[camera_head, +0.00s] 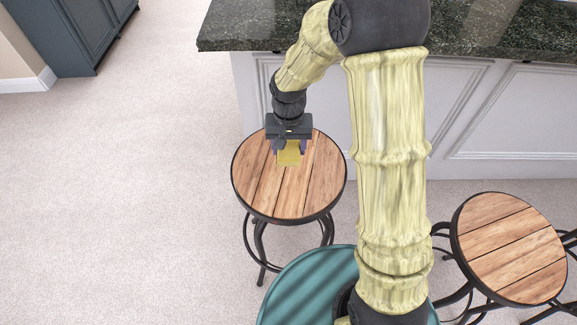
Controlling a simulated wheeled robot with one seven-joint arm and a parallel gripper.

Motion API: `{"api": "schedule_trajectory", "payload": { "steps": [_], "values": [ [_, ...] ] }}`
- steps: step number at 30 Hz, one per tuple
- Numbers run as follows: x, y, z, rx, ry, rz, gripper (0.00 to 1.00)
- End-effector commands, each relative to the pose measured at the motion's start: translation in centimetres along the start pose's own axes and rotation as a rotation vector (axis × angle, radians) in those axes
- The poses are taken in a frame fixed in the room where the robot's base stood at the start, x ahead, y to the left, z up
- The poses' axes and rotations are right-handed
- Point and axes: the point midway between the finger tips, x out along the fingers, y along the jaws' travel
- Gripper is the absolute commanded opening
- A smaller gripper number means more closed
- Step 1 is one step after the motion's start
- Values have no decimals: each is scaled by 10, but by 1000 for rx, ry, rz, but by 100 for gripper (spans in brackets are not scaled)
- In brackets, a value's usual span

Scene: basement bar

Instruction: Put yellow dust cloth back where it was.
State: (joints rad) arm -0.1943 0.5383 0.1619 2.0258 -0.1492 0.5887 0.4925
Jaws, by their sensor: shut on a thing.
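The yellow dust cloth (289,155) shows as a small yellow patch below my gripper, over the wooden seat of a round stool (262,188). My gripper (289,148) points down at the upper part of that seat and is shut on the cloth. The cloth's upper part is hidden between the fingers. I cannot tell whether the cloth touches the seat or hangs just above it.
A dark stone counter (260,25) with a white panelled front (480,105) stands behind the stool. A second round stool (510,245) is at the lower right. A dark cabinet (75,35) stands at the upper left. The carpet (120,190) on the left is clear.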

Motion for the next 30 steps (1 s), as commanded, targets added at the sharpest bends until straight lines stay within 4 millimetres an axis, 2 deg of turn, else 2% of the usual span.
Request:
{"api": "schedule_trajectory", "payload": {
  "steps": [10, 18, 21, 30],
  "values": [
    [6, 0, 0, 0, -2, 1, 34],
    [52, 0, 1, -1, -4, 1, 34],
    [61, 0, 0, 1, -2, 1, 34],
    [63, 0, 0, 1, 0, 0, 34]
  ]
}}
